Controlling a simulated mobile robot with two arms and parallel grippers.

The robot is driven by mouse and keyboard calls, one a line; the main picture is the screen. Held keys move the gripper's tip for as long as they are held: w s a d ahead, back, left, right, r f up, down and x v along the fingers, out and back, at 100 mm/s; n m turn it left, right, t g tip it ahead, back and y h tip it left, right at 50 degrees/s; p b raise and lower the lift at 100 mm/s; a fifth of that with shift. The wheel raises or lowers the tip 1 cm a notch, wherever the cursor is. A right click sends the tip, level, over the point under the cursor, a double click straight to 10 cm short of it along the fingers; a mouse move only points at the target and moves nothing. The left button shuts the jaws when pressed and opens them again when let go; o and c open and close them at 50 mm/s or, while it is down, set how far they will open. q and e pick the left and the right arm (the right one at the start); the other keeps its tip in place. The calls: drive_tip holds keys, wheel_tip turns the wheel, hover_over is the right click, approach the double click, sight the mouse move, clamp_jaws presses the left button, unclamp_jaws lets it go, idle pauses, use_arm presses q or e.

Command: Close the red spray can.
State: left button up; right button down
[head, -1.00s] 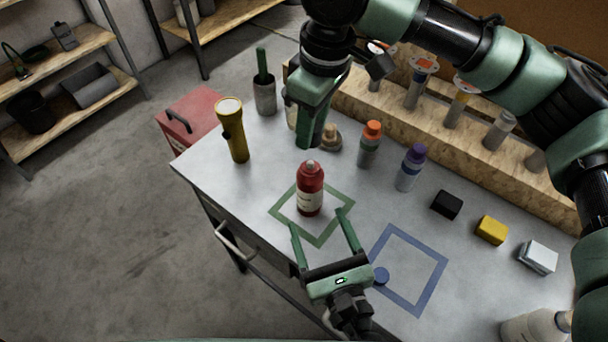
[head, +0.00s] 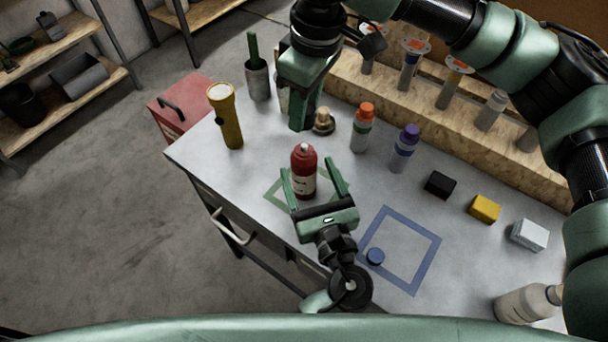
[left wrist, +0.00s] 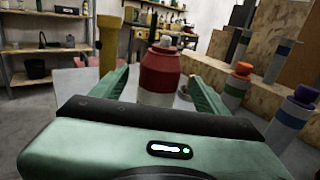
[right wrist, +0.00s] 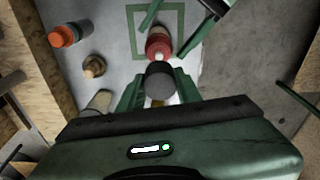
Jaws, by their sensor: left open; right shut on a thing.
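The red spray can (head: 304,177) stands upright in the green square outline (head: 275,195), a pale nozzle showing on top. It also shows in the left wrist view (left wrist: 160,75). My left gripper (head: 312,177) is open, with its fingers reaching to either side of the can's body; I cannot tell whether they touch it. My right gripper (head: 298,125) is above the table, behind the can. It is shut on a dark grey round piece (right wrist: 159,82), seen in the right wrist view in front of the can (right wrist: 158,42). The head view hides this piece.
A yellow flashlight (head: 228,118) stands left of the can. An orange-topped bottle (head: 362,130), a purple-topped bottle (head: 403,150) and a small beige knob (head: 323,122) stand behind. A wooden rack (head: 450,120) lines the back.

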sight(305, 146)
use_arm(q)
drive_tip(key=shift+x, duration=2.05)
clamp_jaws()
use_arm(e)
drive_tip(key=shift+f, duration=2.5)
